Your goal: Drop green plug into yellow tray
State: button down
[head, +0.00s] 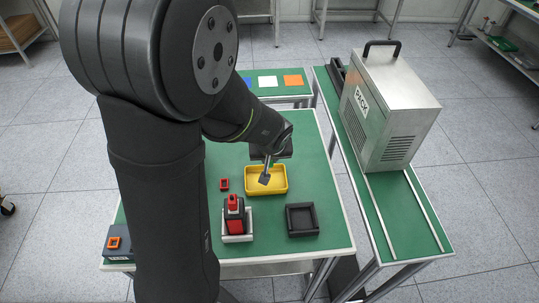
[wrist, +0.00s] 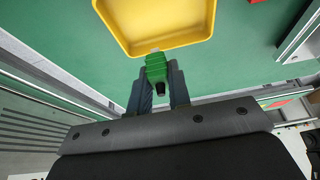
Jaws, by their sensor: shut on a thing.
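The yellow tray (head: 281,190) stands on the green table, and its inside looks empty in the wrist view (wrist: 165,22). My gripper (head: 265,176) is over the tray in the head view. In the wrist view my gripper (wrist: 160,88) is shut on the green plug (wrist: 157,68), one finger on each side. The plug's pale tip points to the tray's near rim in that view. The plug is hard to make out in the head view, where the gripper covers it. I cannot tell its exact height above the tray.
A black tray (head: 302,220) lies right of a white-based fixture with a red part (head: 236,214). A small red frame (head: 224,184) lies left of the yellow tray. A metal PACK machine (head: 390,105) stands on the right-hand bench. The table right of the yellow tray is clear.

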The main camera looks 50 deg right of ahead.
jog(key=c, duration=1.3)
grip_release()
jog(key=shift+o, duration=0.2)
jog(key=v, duration=1.7)
jog(key=shift+r, duration=0.25)
jog(key=shift+f, duration=0.15)
jog(key=x, duration=1.7)
jog(key=shift+f, duration=0.1)
